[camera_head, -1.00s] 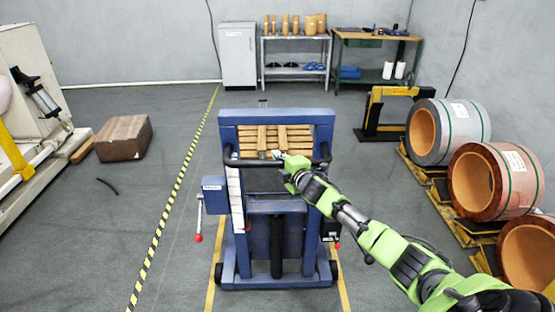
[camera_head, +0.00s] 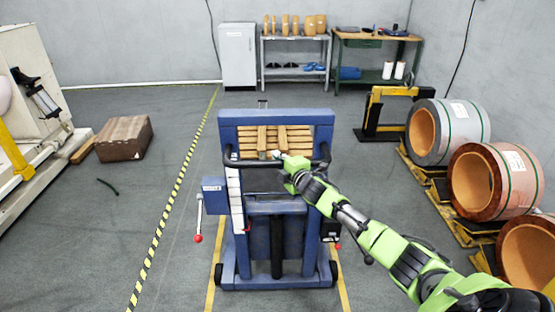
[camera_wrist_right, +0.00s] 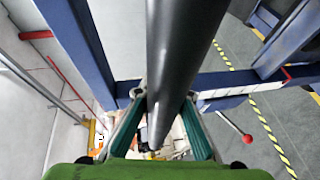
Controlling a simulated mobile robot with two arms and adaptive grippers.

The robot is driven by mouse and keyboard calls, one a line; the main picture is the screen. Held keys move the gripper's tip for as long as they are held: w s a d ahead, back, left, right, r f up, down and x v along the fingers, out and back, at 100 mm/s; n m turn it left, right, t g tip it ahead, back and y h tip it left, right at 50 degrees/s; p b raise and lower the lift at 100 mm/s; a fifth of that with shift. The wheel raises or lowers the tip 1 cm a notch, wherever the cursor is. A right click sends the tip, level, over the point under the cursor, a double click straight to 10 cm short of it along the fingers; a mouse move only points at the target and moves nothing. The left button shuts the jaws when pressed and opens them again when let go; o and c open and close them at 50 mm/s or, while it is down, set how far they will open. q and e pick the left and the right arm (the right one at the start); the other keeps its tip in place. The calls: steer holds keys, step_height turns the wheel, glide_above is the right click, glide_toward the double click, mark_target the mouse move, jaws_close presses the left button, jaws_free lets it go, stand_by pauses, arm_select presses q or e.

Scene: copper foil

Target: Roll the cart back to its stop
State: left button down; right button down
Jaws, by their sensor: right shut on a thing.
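The blue cart (camera_head: 230,240) stands upright in the middle of the head view, between two yellow floor lines. A black push bar (camera_head: 245,163) runs across its near side, below the top beam. My right gripper (camera_head: 281,156) is at the bar, right of its middle. In the right wrist view the black bar (camera_wrist_right: 182,45) passes between the gripper's fingers (camera_wrist_right: 162,125), and they are shut on it. My left gripper is in neither view. No separate stop for the cart can be made out.
Large coils, one grey (camera_head: 470,117) and others copper (camera_head: 512,172), lie on pallets at the right. A brown box (camera_head: 123,138) and a pale machine (camera_head: 30,70) are at the left. The floor left of the cart is mostly clear. Shelves (camera_head: 295,70) stand at the back wall.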

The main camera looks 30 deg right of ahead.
steer(key=shift+w+r, duration=0.15)
steer(key=shift+r, duration=0.5)
steer(key=c, duration=2)
jaws_free()
steer(key=shift+o, duration=0.8)
steer(key=shift+s, duration=0.3)
steer(key=v, duration=1.2)
steer(key=shift+f, duration=0.2)
steer(key=shift+a, duration=0.1)
